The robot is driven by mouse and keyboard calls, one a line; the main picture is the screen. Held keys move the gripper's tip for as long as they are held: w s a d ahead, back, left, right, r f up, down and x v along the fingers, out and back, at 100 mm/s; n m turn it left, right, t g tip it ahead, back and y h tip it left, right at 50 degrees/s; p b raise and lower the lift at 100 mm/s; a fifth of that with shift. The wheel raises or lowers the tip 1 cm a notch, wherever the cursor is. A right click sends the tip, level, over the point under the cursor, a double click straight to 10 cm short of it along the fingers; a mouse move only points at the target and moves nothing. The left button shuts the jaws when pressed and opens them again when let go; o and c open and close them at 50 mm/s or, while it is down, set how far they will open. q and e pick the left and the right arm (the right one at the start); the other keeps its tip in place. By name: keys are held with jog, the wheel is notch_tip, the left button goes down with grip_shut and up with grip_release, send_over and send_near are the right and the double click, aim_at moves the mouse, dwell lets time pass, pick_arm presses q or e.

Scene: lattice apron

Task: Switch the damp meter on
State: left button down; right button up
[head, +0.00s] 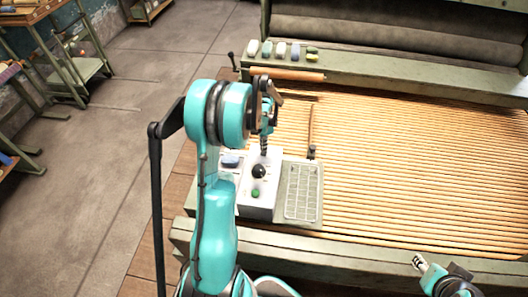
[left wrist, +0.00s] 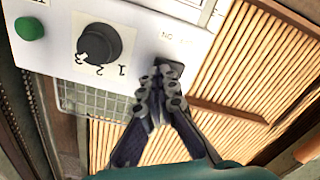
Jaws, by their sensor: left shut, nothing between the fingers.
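The damp meter appears to be the pale box (head: 262,207) with a black knob (head: 259,171) and a green button (head: 256,193). In the left wrist view its panel (left wrist: 140,30) shows the black numbered knob (left wrist: 100,43), the green button (left wrist: 30,28) and a dark switch (left wrist: 174,67) near small upside-down lettering. My left gripper (head: 264,153) is shut and empty, pointing down at the panel's far end. In the left wrist view its fingertips (left wrist: 163,74) are at the switch and partly hide it; contact is unclear. My right gripper (head: 419,263) is at the lower right, away from the box.
The slatted bed (head: 420,150) spreads to the right. Several small coloured blocks (head: 280,50) sit on the back rail, above a wooden roller (head: 288,74).

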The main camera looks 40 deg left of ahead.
pick_arm(q)
jog(key=shift+f+b, duration=0.85)
jog(key=shift+f, duration=0.2)
dwell(0.4)
jog(key=shift+r, duration=0.1)
jog(key=shift+r+p, duration=2.4)
jog(key=shift+r, duration=1.05)
